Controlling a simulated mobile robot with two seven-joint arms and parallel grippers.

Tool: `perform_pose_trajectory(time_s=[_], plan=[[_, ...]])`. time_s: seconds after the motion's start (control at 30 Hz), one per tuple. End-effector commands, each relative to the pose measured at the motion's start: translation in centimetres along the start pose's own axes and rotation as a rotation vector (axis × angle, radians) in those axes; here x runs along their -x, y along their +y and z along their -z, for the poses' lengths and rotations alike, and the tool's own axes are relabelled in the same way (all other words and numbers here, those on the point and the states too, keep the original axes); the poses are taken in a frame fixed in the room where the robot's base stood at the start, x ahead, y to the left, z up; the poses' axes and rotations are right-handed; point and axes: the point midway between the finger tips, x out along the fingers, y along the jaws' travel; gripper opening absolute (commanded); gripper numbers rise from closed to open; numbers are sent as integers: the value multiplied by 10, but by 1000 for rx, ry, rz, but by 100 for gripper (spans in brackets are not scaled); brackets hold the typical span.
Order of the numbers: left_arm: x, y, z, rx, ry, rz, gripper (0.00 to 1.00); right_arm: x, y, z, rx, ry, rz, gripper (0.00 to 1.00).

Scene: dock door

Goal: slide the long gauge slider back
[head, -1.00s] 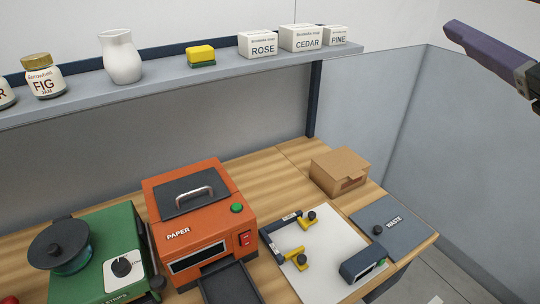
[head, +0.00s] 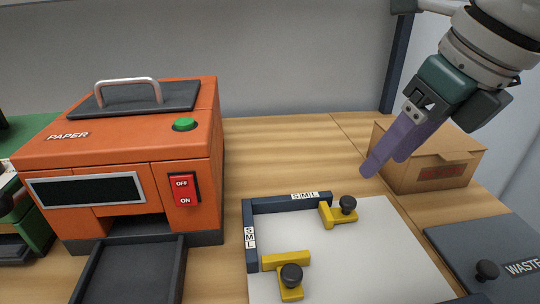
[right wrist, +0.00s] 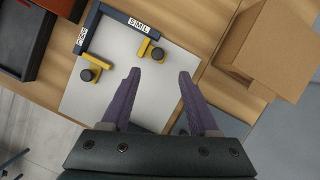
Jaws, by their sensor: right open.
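The gauge is a dark blue L-shaped frame (head: 251,262) on a white board (head: 370,250), its back and left rails marked S, M, L. One yellow slider with a black knob (head: 326,215) is at the back rail, near its right end. A second yellow slider with a black knob (head: 284,260) is at the left rail. I cannot tell which is the long one. Both show in the right wrist view, the back one (right wrist: 143,47) nearer my fingers. My right gripper (head: 385,163) is open and empty, above and right of the back slider. My left gripper is not in view.
A cardboard box (head: 425,165) stands close to the right of my right gripper. An orange paper machine (head: 120,160) with a dark tray (head: 130,275) stands left of the gauge. A grey waste lid (head: 470,245) with a black knob lies at the right. The white board's middle is clear.

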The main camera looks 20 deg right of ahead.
Motion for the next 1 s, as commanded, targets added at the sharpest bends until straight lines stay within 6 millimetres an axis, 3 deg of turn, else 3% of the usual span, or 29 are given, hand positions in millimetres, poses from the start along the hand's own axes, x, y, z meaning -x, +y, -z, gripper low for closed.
perform_pose_trajectory(time_s=[0.5, 0.7, 0.93, 1.0], plan=[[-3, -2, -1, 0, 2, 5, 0, -83, 1, 0, 0, 3, -1, 61], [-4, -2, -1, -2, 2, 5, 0, -95, 1, 0, 3, 2, -1, 61], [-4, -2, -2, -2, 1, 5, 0, -96, 1, 0, 3, 1, -1, 61], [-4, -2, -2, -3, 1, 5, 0, -96, 1, 0, 3, 1, -1, 53]])
